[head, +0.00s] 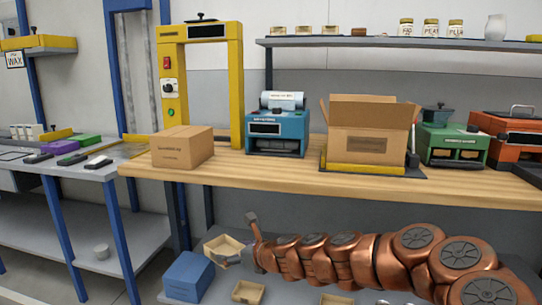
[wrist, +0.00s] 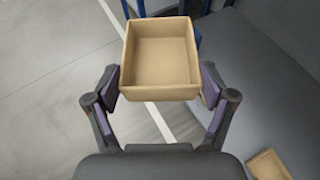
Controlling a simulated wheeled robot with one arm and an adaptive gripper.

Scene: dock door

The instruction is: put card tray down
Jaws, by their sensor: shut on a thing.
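The card tray is a shallow, open, empty tan box. In the wrist view the card tray (wrist: 159,93) sits between the two fingers of my gripper (wrist: 160,84), whose pads press its left and right sides. In the head view the card tray (head: 224,246) is at the left end of my copper arm, with my gripper (head: 232,258) beside it, partly hidden. It is held below the wooden bench top, close to the blue box. I cannot tell its exact height above the lower shelf.
A blue box (head: 188,277) is at the lower left. More tan trays (head: 248,292) lie on the grey lower shelf (head: 242,212); one small tray (wrist: 267,166) shows in the wrist view. The wooden bench (head: 260,171) overhangs, with blue legs (head: 120,240) at left.

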